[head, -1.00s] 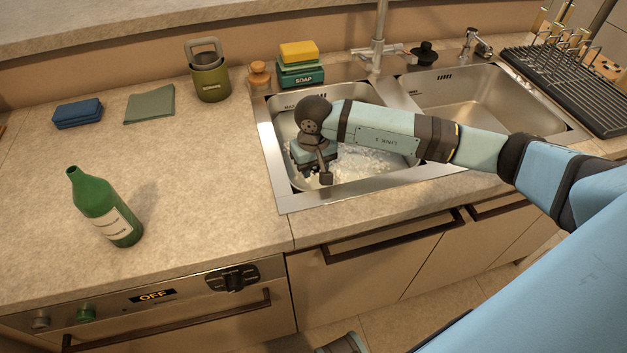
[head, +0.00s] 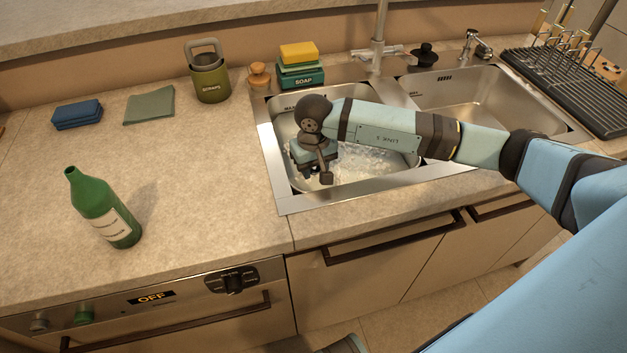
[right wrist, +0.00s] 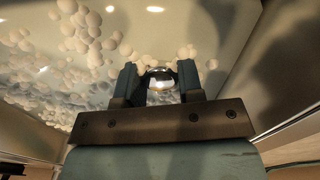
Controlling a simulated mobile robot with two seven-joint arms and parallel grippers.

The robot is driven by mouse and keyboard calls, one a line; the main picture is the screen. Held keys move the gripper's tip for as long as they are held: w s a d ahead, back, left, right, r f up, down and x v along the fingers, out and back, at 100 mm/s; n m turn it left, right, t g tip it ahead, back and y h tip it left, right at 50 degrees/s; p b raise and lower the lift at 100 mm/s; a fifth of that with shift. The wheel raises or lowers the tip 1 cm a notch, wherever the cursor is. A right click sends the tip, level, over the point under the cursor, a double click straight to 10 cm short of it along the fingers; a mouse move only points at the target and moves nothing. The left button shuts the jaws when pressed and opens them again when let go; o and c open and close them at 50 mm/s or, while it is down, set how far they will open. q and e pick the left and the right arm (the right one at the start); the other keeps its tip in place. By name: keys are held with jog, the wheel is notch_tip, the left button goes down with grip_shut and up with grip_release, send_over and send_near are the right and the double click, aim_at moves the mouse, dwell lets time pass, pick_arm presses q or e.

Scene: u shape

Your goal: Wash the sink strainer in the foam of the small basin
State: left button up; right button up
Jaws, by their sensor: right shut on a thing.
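My right gripper (head: 316,172) reaches down into the small basin (head: 277,182) from the right in the head view. In the right wrist view the right gripper (right wrist: 160,84) is shut on a small shiny metal piece, the sink strainer (right wrist: 161,85), of which only part shows between the fingers. White foam (head: 365,165) lies in the basin around and right of the gripper. The foam (right wrist: 85,40) shows as loose white bubbles in the right wrist view, near the fingertips. The strainer is hidden by my gripper in the head view. My left gripper is not in view.
A second, larger basin (head: 490,95) lies to the right, with a faucet (head: 377,45) behind. A green bottle (head: 100,208) stands on the left counter.

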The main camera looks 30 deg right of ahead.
jog(key=shift+f+b, duration=0.3)
jog(key=shift+b, duration=0.05)
jog(key=shift+r, duration=0.15)
jog(key=shift+r, duration=0.2)
dwell(0.6)
